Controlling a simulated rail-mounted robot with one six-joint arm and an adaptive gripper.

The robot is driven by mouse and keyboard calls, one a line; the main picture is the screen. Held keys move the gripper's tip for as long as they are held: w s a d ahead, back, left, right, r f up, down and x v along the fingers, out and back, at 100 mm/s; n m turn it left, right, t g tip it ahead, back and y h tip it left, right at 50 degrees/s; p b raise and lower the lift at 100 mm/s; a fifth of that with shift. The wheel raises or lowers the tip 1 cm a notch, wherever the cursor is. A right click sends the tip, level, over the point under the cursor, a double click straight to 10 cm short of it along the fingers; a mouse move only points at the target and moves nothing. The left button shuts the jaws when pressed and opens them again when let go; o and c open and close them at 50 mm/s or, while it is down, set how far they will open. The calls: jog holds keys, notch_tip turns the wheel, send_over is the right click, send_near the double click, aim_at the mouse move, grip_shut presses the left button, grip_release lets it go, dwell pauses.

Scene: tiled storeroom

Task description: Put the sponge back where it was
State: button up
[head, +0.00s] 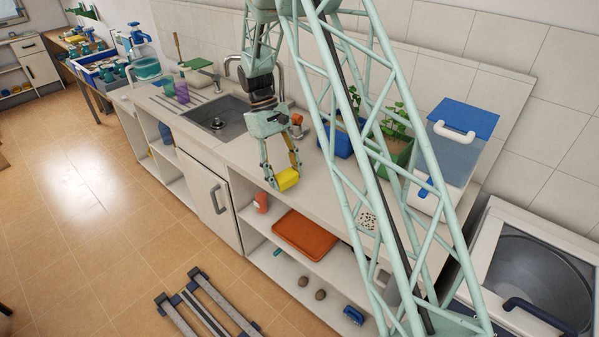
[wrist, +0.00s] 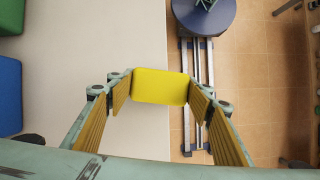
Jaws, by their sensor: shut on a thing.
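A yellow sponge (head: 287,180) is held between the fingertips of my gripper (head: 285,175), above the front edge of the pale counter (head: 236,152) in the head view. In the wrist view the sponge (wrist: 160,87) sits between the two fingers of my gripper (wrist: 160,90), which are shut on it from both sides. There the sponge overlaps the line between the counter and the floor. I cannot tell exactly how high above the counter it is.
A white box with a blue lid (head: 465,118) stands further right. An orange tray (head: 304,234) lies on the shelf below. The counter left of my gripper is mostly clear.

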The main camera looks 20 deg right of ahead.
jog(key=shift+s+a+m+y+b, duration=0.15)
jog(key=shift+a+m+y+b, duration=0.2)
jog(key=shift+a+m, duration=0.85)
jog(key=shift+s+a+m+y+b, duration=0.15)
jog(key=shift+a+m+y, duration=0.3)
jog(key=shift+a, duration=1.3)
jog(key=shift+w, duration=0.15)
